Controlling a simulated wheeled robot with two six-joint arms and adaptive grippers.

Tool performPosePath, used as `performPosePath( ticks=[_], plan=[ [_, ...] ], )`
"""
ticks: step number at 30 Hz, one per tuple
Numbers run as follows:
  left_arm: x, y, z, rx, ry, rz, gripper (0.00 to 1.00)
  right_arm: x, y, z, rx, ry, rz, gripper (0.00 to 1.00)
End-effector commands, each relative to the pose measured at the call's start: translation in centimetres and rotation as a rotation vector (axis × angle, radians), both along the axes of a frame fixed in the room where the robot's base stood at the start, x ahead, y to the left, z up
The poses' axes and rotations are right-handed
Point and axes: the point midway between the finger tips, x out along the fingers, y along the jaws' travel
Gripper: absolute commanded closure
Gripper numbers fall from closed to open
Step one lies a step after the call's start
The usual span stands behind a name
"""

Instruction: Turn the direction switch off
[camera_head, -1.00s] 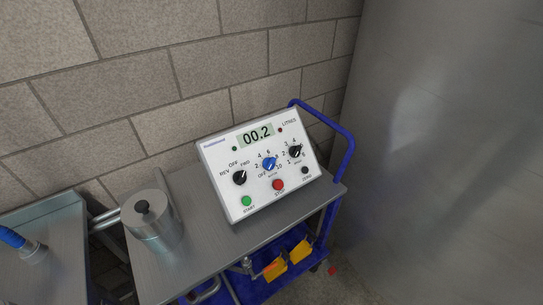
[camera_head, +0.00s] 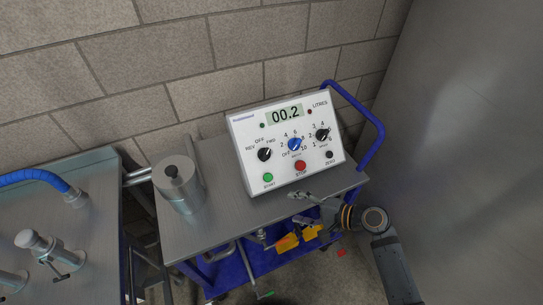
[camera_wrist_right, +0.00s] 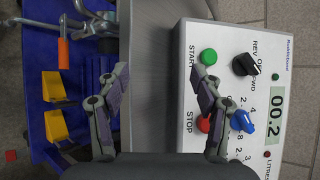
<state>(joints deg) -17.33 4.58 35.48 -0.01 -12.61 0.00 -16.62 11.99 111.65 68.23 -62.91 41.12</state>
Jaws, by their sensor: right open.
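The direction switch (camera_head: 264,154) is a black knob on the left of the white control panel (camera_head: 243,132), under the labels REV, OFF and FWD. Its pointer seems turned to the FWD side, but the mark is small. The knob also shows in the right wrist view (camera_wrist_right: 246,65). My right gripper (camera_head: 303,208) is low in front of the panel's lower edge, apart from the knob. In the wrist view its fingers (camera_wrist_right: 160,78) are spread and empty, and one overlaps the panel near the green and red buttons. My left gripper is out of view.
The panel also has a blue knob (camera_head: 295,145), another black knob (camera_head: 322,135), a green START button (camera_head: 268,177), a red STOP button (camera_head: 300,166) and a black ZERO button (camera_head: 329,155). A steel canister (camera_head: 181,190) stands left. The blue cart handle (camera_head: 372,150) rises right.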

Motion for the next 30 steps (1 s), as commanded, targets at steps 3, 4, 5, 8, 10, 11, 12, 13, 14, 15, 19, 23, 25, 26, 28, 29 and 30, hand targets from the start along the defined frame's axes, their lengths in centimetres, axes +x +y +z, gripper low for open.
performPosePath(
  ticks=[3,4,5,8,10,11,12,13,14,15,19,23,25,26,28,29,30],
  plan=[
    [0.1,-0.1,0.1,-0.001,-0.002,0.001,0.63,2.4,0.4,3.4,0.271,0.106,-0.094,0.34],
    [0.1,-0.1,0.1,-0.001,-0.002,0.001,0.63,3.0,0.3,4.2,0.341,0.137,-0.118,0.34],
    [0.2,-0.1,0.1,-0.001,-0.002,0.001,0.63,3.6,0.2,5.1,0.407,0.167,-0.139,0.34],
    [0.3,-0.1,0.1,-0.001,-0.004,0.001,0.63,5.4,-0.5,7.3,0.597,0.258,-0.198,0.34],
    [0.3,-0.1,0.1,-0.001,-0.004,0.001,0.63,6.1,-0.9,8.2,0.680,0.302,-0.220,0.34],
    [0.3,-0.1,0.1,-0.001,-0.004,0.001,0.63,6.3,-1.0,8.4,0.700,0.312,-0.226,0.34],
    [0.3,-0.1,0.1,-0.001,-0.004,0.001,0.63,6.4,-1.1,8.6,0.721,0.322,-0.231,0.34],
    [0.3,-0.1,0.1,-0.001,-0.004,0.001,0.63,6.5,-1.2,8.7,0.727,0.326,-0.232,0.34],
    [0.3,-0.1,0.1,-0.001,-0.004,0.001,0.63,6.5,-1.2,8.8,0.731,0.327,-0.233,0.34],
    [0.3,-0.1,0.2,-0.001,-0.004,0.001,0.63,6.6,-1.1,8.8,0.732,0.328,-0.233,0.34],
    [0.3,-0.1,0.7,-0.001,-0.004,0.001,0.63,7.2,-0.1,9.0,0.734,0.325,-0.234,0.34],
    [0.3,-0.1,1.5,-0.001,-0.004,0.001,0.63,8.7,2.1,9.2,0.737,0.324,-0.233,0.34],
    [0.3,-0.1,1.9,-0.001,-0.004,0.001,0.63,9.5,3.5,9.2,0.734,0.325,-0.231,0.34],
    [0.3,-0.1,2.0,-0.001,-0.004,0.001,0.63,9.9,4.0,9.2,0.734,0.325,-0.230,0.34],
    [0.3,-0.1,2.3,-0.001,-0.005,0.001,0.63,10.7,5.2,9.1,0.733,0.326,-0.231,0.34],
    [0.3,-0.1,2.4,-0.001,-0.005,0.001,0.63,10.9,5.6,9.1,0.731,0.326,-0.230,0.34],
    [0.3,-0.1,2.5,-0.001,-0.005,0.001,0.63,11.3,6.1,9.0,0.732,0.325,-0.231,0.34]
  ],
)
